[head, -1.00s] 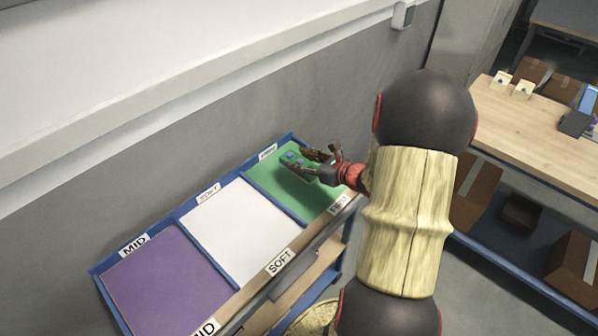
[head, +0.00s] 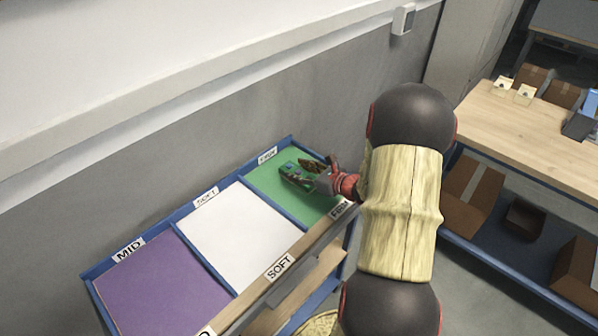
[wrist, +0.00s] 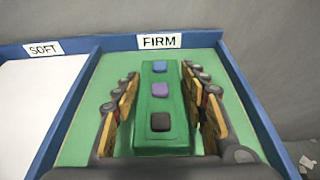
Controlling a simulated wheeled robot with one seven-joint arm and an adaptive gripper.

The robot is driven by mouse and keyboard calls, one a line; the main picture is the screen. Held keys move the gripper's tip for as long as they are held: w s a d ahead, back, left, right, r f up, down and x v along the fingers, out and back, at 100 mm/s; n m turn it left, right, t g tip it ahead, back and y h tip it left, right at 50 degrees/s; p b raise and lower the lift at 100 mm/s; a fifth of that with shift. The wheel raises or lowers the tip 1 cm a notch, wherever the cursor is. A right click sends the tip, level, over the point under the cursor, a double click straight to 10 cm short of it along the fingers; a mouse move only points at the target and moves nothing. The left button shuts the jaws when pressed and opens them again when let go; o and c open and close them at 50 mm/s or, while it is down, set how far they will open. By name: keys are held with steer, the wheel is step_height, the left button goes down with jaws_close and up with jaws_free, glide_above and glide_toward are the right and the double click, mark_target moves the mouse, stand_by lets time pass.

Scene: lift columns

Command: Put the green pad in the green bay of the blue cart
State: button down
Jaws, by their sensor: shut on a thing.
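The green pad (wrist: 161,125) is a long block with a blue, a purple and a dark square on its top. My gripper (wrist: 162,112) is shut on it, with a finger along each long side. In the head view the pad (head: 289,172) is over the green bay (head: 265,186), and my gripper (head: 311,174) reaches in from the right. The green bay is at the far right end of the blue cart (head: 170,221) and carries FIRM labels. I cannot tell whether the pad touches the bay floor.
A white bay (head: 240,233) marked SOFT and a purple bay (head: 162,286) marked MID lie to the left. A wall stands behind the cart. A wooden bench (head: 530,130) with boxes stands at the right. Blue rims divide the bays.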

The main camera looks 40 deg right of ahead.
steer(key=c, duration=1)
jaws_free()
steer(key=shift+f, duration=0.1)
